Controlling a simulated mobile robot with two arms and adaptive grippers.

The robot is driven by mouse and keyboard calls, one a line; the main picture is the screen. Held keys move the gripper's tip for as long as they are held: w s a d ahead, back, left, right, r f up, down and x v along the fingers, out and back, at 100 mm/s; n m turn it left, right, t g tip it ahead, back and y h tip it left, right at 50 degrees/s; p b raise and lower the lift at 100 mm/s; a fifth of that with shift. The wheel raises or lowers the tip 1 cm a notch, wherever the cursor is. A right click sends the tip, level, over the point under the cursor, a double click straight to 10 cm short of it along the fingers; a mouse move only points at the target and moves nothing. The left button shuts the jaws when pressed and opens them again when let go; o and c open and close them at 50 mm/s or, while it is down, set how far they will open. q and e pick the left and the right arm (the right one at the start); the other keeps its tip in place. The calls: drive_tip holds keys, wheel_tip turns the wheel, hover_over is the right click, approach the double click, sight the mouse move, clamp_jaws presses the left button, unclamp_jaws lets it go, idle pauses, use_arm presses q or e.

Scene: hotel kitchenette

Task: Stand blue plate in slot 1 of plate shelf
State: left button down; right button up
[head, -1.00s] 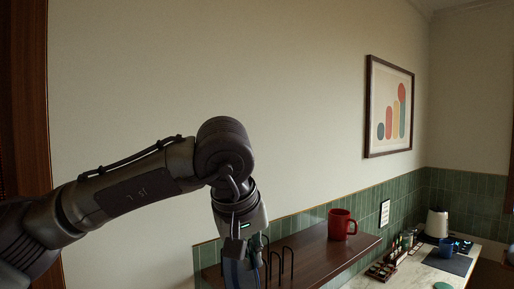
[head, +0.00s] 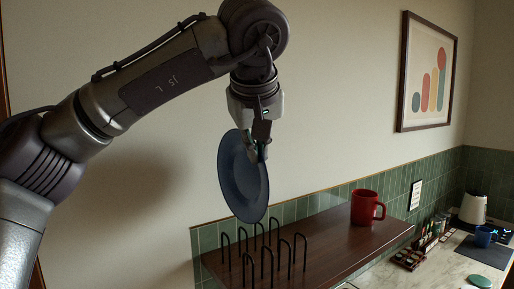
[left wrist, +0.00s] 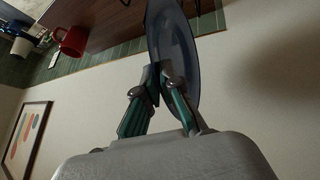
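The blue plate (head: 243,178) hangs upright from my left gripper (head: 257,152), which is shut on its upper edge. In the left wrist view the fingers (left wrist: 160,88) pinch the rim of the plate (left wrist: 174,45). The plate shelf is a row of black wire loops (head: 262,252) on a dark wooden shelf board. The plate is in the air above the loops, its lower edge near the tops of the left ones; the exact gap in depth is hard to tell. Which slot is slot 1 cannot be told. My right gripper is not in view.
A red mug (head: 366,207) stands on the wooden board (head: 335,241), right of the loops. A lower counter holds a condiment tray (head: 422,250), a white kettle (head: 473,208) and a blue mug (head: 485,236). A green-tiled wall is close behind the board.

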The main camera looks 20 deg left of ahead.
use_arm(q)
drive_tip(key=b, duration=0.3)
hover_over(258, 218)
drive_tip(key=f, duration=0.4)
drive_tip(key=shift+w+a, duration=0.2)
drive_tip(key=shift+w, duration=0.1)
drive_tip(key=shift+s+f+b, duration=0.15)
drive_tip(key=shift+f+b, duration=0.2)
wheel_tip(258, 218, down, 4)
drive_tip(key=shift+r+b, duration=0.25)
drive_tip(key=shift+b, duration=0.9)
wheel_tip(258, 218, down, 3)
drive_tip(key=shift+f+b, duration=0.1)
drive_tip(key=shift+b, duration=1)
drive_tip(key=shift+f+b, duration=0.3)
drive_tip(key=shift+f, duration=0.2)
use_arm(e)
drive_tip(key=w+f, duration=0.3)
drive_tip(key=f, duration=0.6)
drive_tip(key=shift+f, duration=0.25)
use_arm(q)
drive_tip(key=shift+f, duration=0.45)
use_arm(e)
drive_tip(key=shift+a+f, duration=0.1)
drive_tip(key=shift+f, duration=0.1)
use_arm(q)
drive_tip(key=c, duration=1.2)
unclamp_jaws()
drive_tip(key=shift+c, duration=0.2)
